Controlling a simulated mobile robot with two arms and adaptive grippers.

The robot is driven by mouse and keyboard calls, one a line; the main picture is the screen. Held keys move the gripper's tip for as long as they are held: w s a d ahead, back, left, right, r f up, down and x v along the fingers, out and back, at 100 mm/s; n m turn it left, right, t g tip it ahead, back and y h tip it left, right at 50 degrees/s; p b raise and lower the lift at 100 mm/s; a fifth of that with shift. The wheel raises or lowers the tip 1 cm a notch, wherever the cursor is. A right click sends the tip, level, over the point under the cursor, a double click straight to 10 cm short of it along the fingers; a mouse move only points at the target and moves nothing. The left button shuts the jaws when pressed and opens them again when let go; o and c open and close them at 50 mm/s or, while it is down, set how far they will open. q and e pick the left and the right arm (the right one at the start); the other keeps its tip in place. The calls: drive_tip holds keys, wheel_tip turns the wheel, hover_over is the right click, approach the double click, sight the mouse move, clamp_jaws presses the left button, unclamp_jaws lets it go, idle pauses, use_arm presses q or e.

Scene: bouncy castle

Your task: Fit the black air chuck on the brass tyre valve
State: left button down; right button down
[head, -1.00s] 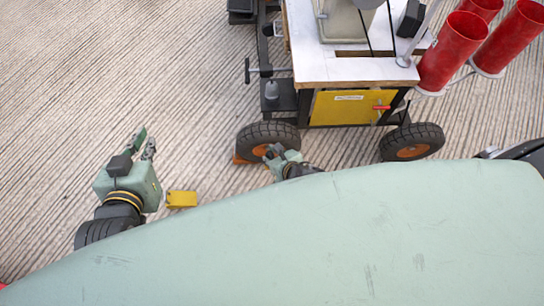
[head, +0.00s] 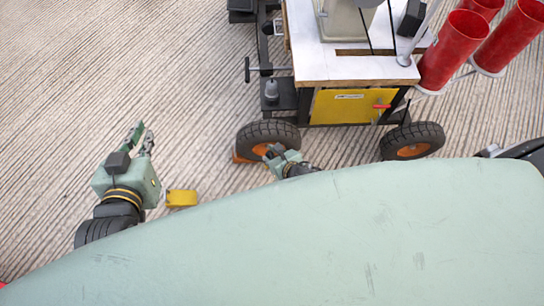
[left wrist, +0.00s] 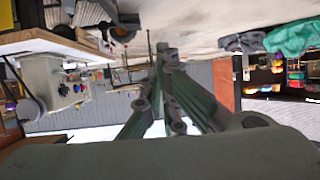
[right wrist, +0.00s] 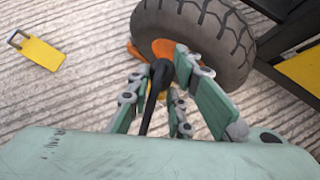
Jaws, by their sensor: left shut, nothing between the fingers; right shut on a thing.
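My right gripper (head: 270,153) is at the black tyre (head: 268,134) with the orange hub, at the cart's near left corner. In the right wrist view this gripper (right wrist: 166,75) is shut on the black air chuck (right wrist: 161,74), whose dark hose or handle hangs down between the fingers. The chuck is in front of the orange hub (right wrist: 163,47). The brass tyre valve cannot be made out; the chuck and fingers cover that part of the wheel. My left gripper (head: 145,140) is shut and empty, well left of the wheel. It also shows in the left wrist view (left wrist: 165,55).
An orange chock (head: 240,159) is against the tyre. The cart with its white top (head: 350,68) and yellow panel (head: 352,106) stands behind. Red tubes (head: 455,50) are at the right. Ground at left is clear.

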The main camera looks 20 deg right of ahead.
use_arm(q)
drive_tip(key=shift+w+d+r, duration=0.15)
drive_tip(key=shift+w+r, duration=0.15)
drive_tip(key=shift+r, duration=0.1)
use_arm(e)
drive_tip(key=shift+f, duration=0.15)
use_arm(q)
drive_tip(key=shift+r+t, duration=0.1)
drive_tip(key=shift+t, duration=0.2)
use_arm(e)
drive_tip(key=shift+f, duration=0.15)
drive_tip(key=shift+f, duration=0.1)
drive_tip(key=c, duration=1.5)
unclamp_jaws()
use_arm(q)
drive_tip(key=shift+r, duration=0.1)
use_arm(e)
drive_tip(key=shift+s, duration=0.1)
use_arm(q)
drive_tip(key=shift+w, duration=0.1)
use_arm(e)
drive_tip(key=v, duration=1.2)
